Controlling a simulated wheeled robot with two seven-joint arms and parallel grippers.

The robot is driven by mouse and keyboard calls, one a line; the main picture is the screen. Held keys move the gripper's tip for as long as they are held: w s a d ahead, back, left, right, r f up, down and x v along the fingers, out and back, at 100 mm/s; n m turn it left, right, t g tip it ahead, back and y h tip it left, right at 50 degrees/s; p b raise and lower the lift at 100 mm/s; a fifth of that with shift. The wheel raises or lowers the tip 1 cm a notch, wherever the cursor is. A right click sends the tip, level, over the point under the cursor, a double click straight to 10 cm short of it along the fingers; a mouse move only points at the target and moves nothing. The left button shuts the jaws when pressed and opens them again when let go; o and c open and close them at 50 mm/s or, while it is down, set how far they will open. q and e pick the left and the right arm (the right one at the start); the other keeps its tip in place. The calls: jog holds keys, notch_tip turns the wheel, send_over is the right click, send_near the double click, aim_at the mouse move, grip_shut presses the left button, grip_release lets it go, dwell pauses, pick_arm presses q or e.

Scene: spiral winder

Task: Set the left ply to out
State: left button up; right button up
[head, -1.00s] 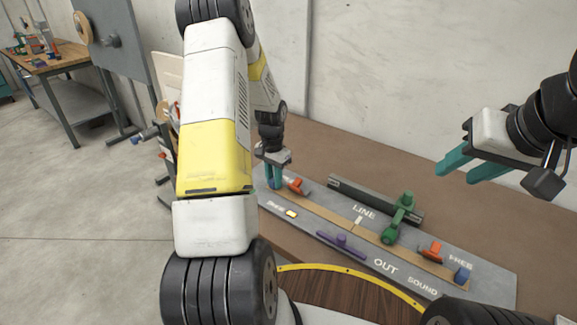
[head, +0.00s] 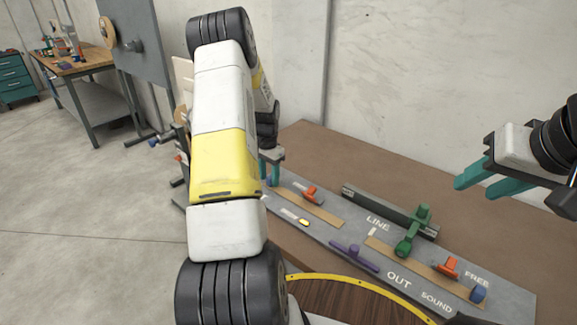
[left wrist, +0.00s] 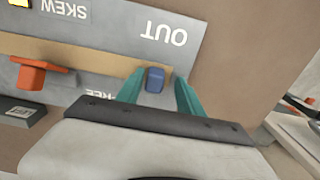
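The left ply (head: 328,215) is a tan strip on the grey board. A clear gap separates its inner end from the right ply (head: 385,247). A blue knob (left wrist: 155,79) stands at its outer end, close to the OUT label (left wrist: 164,35). My left gripper (left wrist: 159,82) has its teal fingers on either side of this knob, with small gaps showing, so it looks open. In the head view my left gripper (head: 270,172) is partly hidden behind my arm. My right gripper (head: 482,187) is open and empty above the table's right side.
The brown table (head: 345,160) behind is clear.

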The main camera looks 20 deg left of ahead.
pick_arm(q)
jog(key=shift+d, duration=0.1)
notch_tip(320, 180, up, 8)
jog(key=shift+f, duration=0.1)
dwell(0.4)
dwell(0.4)
jog(key=s+d+r+n+t, duration=0.1)
jog(key=s+d+r+t, duration=0.1)
jog(key=s+d+r, duration=0.6)
jog(key=s+d+r+n+t, duration=0.1)
jog(key=s+d+r, duration=0.3)
jog(key=r, duration=0.8)
jog(key=s+d+r+t+h, duration=0.1)
jog(key=s+d+r, duration=0.1)
jog(key=s+d, duration=0.3)
jog(key=s+d+r+n+t+h, duration=0.1)
jog(key=s+d, duration=0.3)
jog(key=s, duration=0.6)
jog(key=shift+s+d+r+t, duration=0.3)
jog(key=shift+d+r+t, duration=0.05)
jog(key=shift+r+t, duration=0.25)
